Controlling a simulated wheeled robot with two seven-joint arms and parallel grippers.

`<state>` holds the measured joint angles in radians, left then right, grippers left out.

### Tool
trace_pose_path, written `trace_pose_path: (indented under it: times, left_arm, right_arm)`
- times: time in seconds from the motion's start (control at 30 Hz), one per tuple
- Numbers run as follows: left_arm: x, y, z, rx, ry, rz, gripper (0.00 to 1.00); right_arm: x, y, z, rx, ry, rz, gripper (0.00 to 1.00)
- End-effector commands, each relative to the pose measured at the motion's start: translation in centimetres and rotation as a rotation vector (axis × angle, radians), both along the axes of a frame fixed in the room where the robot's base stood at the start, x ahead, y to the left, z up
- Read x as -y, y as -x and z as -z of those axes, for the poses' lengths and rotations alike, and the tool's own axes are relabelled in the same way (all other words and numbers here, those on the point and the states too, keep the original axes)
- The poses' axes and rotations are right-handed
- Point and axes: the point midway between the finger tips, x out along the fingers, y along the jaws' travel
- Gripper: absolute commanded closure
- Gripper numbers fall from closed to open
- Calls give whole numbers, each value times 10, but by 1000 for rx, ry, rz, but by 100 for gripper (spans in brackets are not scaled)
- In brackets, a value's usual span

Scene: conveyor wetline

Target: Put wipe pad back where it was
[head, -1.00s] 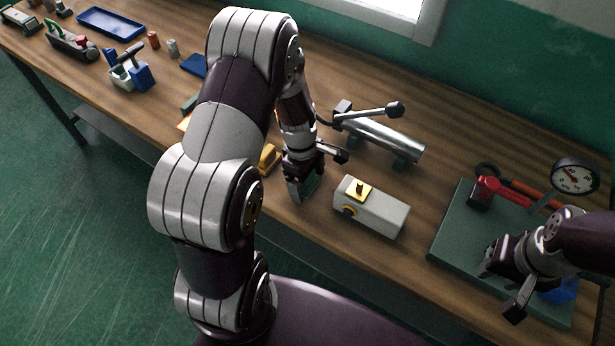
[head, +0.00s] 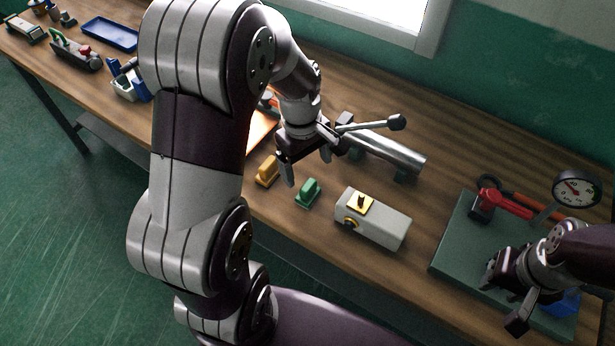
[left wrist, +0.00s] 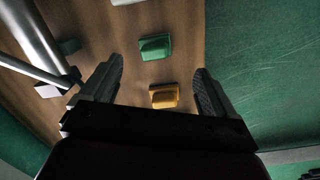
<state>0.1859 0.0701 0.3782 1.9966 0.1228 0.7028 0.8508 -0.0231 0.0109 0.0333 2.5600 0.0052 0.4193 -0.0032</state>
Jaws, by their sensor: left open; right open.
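A green pad with a raised grip (head: 308,192) stands on the wooden bench, left of the white box; it also shows in the left wrist view (left wrist: 155,47). A similar yellow pad (head: 267,171) stands beside it to the left, also in the left wrist view (left wrist: 164,96). I cannot tell for certain which is the wipe pad. My left gripper (head: 307,165) is open and empty above and behind the two pads; its fingers also show in the left wrist view (left wrist: 157,70). My right gripper (head: 504,298) is open over the front of the green-grey plate.
A white box with a brass top piece (head: 377,222) is right of the green pad. A metal cylinder with a ball-ended lever (head: 388,152) lies behind. The green-grey plate (head: 452,240) carries a red-handled part and gauge (head: 576,188). A blue tray (head: 110,34) is far left.

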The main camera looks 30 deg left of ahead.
Motion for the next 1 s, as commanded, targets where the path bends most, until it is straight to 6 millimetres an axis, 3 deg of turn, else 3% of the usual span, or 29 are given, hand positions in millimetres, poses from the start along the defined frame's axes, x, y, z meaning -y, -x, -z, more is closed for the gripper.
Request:
trace_pose_path:
  times: [0.13, 0.2, 0.3, 1.0]
  left_arm:
    - [33, 44, -3, 94, -83, 697, 11]
    - [42, 60, -3, 124, -115, 946, 11]
    - [47, 71, -2, 144, -137, 1128, 11]
    - [48, 73, -1, 144, -139, 1150, 11]
  right_arm:
    - [0, 0, 0, 0, 0, 0, 57]
    - [0, 0, 0, 0, 0, 0, 57]
    - [0, 0, 0, 0, 0, 0, 57]
    - [0, 0, 0, 0, 0, 0, 57]
